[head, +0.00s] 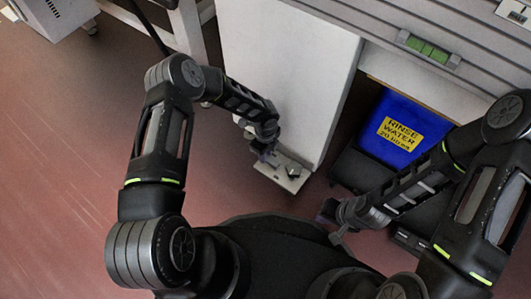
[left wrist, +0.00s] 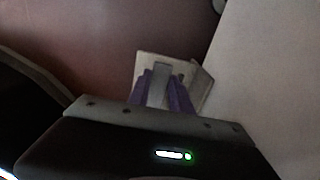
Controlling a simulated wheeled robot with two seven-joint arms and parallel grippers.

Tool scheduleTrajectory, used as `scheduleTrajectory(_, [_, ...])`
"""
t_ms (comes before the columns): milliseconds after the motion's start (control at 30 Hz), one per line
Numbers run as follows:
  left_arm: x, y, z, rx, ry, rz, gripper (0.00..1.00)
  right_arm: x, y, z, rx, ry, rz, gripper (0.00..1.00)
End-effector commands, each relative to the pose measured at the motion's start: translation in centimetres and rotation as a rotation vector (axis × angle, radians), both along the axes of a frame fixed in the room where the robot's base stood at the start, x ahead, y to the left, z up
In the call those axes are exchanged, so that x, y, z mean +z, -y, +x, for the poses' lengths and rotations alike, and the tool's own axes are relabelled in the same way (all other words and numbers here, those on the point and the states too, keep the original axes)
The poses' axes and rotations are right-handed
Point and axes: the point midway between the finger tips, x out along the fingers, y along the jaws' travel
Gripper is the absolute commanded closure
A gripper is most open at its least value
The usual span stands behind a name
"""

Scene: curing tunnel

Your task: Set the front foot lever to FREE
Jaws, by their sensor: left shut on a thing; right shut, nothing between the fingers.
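The front foot lever is a narrow grey bar that stands between my purple left fingertips in the left wrist view (left wrist: 161,74). It belongs to a small pale plate (head: 290,181) low at the foot of a white cabinet; the plate also shows in the left wrist view (left wrist: 145,64). My left gripper (head: 266,153) reaches down to this plate and is shut on the lever. In the head view the gripper hides most of the lever, and I cannot read any FREE marking. My right gripper (head: 333,223) is shut and empty, low in front of my base.
The white cabinet panel (head: 285,75) rises right behind the plate. A blue rinse water container (head: 377,147) stands in a dark tray to the right, under a grey slatted top with a green level (head: 428,48).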

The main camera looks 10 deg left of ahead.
Motion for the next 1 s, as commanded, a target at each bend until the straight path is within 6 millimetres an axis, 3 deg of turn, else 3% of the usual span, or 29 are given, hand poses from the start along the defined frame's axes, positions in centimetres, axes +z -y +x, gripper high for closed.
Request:
scheduleTrajectory(467, [0.0,-0.2,-0.6,0.146,0.000,0.000,1.00,-0.4,0.0,0.0,0.000,0.001,0.000,1.00])
scheduleTrajectory(1000, [-0.1,-0.1,-2.7,0.618,0.001,0.001,1.00,-1.5,0.0,0.2,-0.003,0.006,-0.001,1.00])
